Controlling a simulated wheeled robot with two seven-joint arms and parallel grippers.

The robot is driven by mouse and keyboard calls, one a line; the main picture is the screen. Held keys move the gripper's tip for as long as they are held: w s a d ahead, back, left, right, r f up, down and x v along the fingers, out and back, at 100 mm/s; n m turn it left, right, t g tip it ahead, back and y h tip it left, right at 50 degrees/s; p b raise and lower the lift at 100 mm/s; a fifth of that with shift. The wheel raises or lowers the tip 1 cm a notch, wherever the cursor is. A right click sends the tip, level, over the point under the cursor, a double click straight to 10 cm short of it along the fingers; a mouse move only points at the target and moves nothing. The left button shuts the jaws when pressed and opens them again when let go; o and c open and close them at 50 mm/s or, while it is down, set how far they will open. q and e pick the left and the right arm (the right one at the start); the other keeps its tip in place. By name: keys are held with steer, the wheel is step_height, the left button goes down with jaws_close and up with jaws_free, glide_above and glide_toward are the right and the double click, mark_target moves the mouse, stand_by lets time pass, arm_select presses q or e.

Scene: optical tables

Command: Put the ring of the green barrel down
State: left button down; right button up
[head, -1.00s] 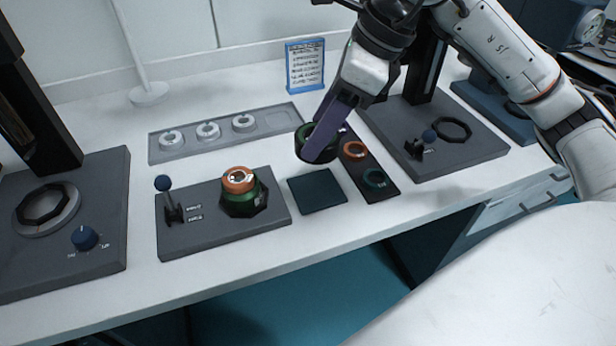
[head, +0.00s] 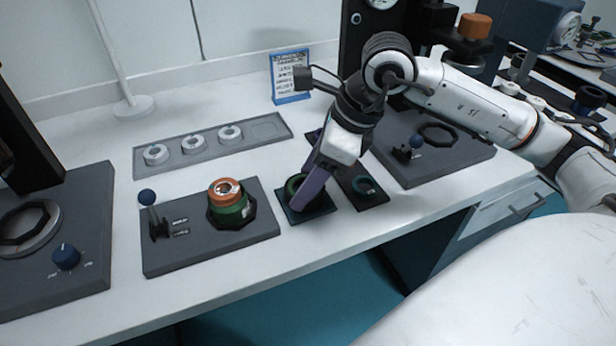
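A black ring with a green inside (head: 292,187) is at the dark square mat (head: 323,209), seemingly level on it or just above it; the fingers hide part of both. My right gripper (head: 302,198) points down with its purple fingers at this ring and seems shut on it, though only one finger shows clearly. The green barrel (head: 231,214) with an orange ring (head: 225,188) on top stands upright in a black holder on a grey base plate to the left. My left gripper is not in view.
A lever with a blue knob (head: 147,197) rises from the barrel's plate. A grey tray (head: 262,148) with several pale rings lies behind. A dark tray strip (head: 376,198) with a teal ring (head: 365,185) is right of the mat. A blue-framed sign (head: 289,76) stands at the back.

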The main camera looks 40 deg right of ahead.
steer(key=shift+f, duration=0.1)
steer(key=o, duration=1.3)
steer(key=shift+d+r, duration=0.1)
steer(key=shift+r, duration=0.3)
steer(key=v, duration=1.1)
steer(key=shift+s+r+p, duration=0.15)
steer(key=shift+r+p, duration=0.1)
steer(key=shift+p, duration=0.05)
